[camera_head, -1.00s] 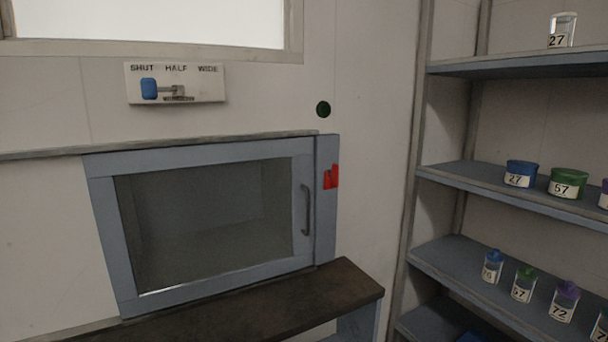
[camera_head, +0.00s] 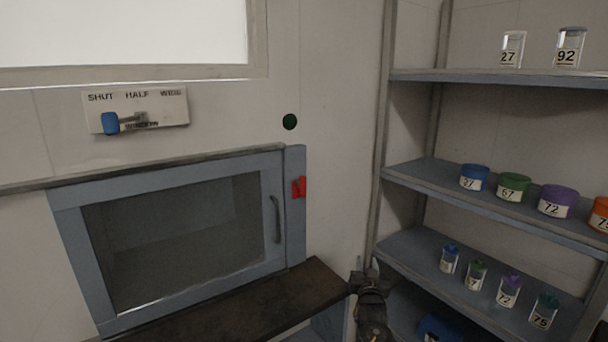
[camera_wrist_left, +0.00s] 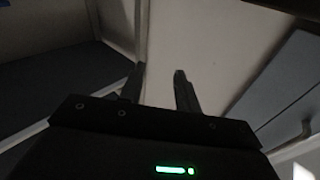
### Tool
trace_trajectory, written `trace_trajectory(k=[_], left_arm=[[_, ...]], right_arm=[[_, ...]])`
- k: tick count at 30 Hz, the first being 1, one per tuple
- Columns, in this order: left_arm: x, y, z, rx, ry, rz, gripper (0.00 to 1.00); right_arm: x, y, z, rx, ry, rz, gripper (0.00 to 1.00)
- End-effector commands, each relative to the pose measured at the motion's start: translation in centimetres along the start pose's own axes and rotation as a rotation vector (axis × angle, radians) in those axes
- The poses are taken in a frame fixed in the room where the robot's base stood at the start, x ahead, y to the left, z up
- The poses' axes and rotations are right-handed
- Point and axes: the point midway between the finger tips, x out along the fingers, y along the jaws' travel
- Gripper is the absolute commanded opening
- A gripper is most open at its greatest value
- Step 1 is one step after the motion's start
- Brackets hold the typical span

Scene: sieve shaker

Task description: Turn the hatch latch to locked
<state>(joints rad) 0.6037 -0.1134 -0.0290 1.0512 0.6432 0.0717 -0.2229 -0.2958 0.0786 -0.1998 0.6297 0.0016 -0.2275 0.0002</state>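The hatch (camera_head: 66,243) is a blue-grey framed glass door in the wall, and it looks closed. A small red latch (camera_head: 299,187) sits on the frame strip right of the door handle (camera_head: 275,220). My left gripper (camera_head: 366,280) is low in the head view, right of the bench end, below and to the right of the latch and apart from it. In the left wrist view its two dark fingers (camera_wrist_left: 160,78) stand apart with nothing between them. My right gripper is not in view.
A dark bench top (camera_head: 235,305) runs below the hatch. Shelves (camera_head: 480,78) with numbered jars stand at the right. Bare wall lies around the latch.

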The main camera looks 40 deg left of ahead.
Motion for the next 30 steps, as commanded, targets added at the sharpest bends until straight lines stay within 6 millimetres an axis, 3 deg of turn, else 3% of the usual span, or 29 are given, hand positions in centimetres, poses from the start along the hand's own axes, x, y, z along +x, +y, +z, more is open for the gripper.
trace_trajectory(k=[1, 3, 6, 9, 13, 19, 30], left_arm=[[0.8, -2.4, -4.7, -0.001, 0.073, -0.108, 0.33], [0.8, -6.2, -9.7, 0.016, 0.155, -0.273, 0.33], [-0.2, -10.7, -14.9, 0.039, 0.220, -0.475, 0.33], [-1.5, -13.7, -17.6, 0.056, 0.241, -0.616, 0.33], [-2.5, -15.3, -19.0, 0.067, 0.246, -0.700, 0.33], [-2.2, -15.8, -19.4, 0.071, 0.247, -0.710, 0.33], [2.4, -19.8, -21.1, 0.074, 0.245, -0.708, 0.33]], right_arm=[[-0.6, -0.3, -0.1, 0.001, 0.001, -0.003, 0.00], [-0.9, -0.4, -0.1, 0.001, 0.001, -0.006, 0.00], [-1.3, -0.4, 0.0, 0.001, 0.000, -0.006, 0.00], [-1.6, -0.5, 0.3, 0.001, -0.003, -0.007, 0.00], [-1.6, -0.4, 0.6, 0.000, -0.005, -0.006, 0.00], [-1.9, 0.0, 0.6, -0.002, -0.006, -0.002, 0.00], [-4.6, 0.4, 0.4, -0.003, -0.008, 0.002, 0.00]])
